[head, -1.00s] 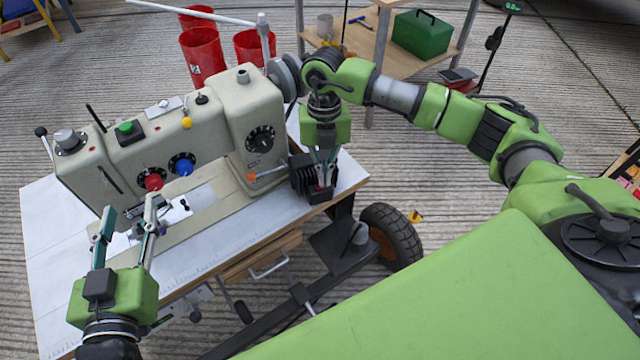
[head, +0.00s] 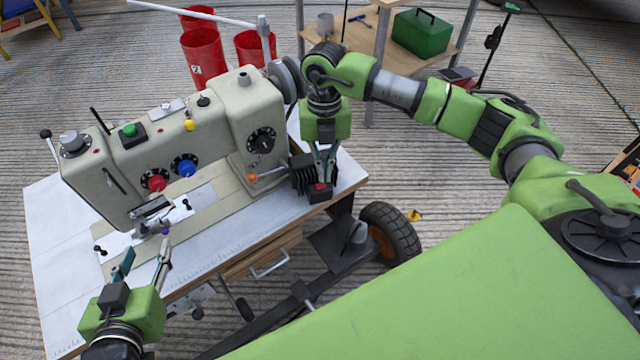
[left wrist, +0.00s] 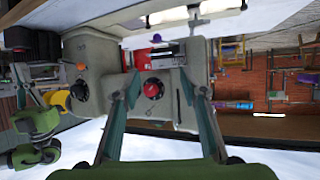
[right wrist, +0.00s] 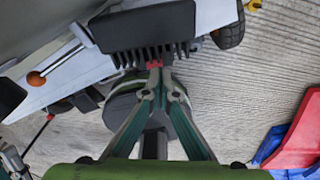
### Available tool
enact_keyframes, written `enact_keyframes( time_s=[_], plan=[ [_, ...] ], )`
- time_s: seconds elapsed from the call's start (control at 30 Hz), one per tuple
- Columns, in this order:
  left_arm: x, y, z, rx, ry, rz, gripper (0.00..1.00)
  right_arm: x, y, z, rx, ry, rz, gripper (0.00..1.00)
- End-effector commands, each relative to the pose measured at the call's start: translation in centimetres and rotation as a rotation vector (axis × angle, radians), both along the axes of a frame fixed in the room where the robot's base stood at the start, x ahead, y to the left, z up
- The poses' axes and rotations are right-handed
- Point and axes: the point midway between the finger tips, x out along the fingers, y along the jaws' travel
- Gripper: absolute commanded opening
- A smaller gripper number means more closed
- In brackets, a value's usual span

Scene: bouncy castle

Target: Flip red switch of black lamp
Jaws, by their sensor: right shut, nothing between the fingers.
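The black lamp (head: 302,172) has a finned body and sits on the right end of the white worktable, beside the sewing machine. Its small red switch (head: 320,187) is on its dark base; the switch also shows in the right wrist view (right wrist: 154,64). My right gripper (head: 321,178) is shut and empty, pointing down with its fingertips at the red switch; the right wrist view shows the tips (right wrist: 160,76) right by it, but I cannot tell if they touch. My left gripper (head: 146,254) is open and empty at the table's front left, in front of the machine.
The beige sewing machine (head: 215,140) with knobs fills the table's middle; its orange-tipped lever (head: 253,177) sticks out near the lamp. A black wheel (head: 390,233) stands right of the table. Red bins (head: 203,57) and a shelf with a green box (head: 422,36) stand behind.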

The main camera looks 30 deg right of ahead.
Motion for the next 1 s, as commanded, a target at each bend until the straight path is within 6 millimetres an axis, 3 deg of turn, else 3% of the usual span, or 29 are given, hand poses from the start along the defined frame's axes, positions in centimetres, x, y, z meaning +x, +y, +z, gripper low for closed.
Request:
enact_keyframes(
  time_s=[1.0],
  plan=[
    [-5.5, 2.2, -5.5, 0.077, 0.337, 0.024, 0.39, 0.0, 0.0, 1.8, 0.0, 0.0, 0.0, 0.0]
  ],
)
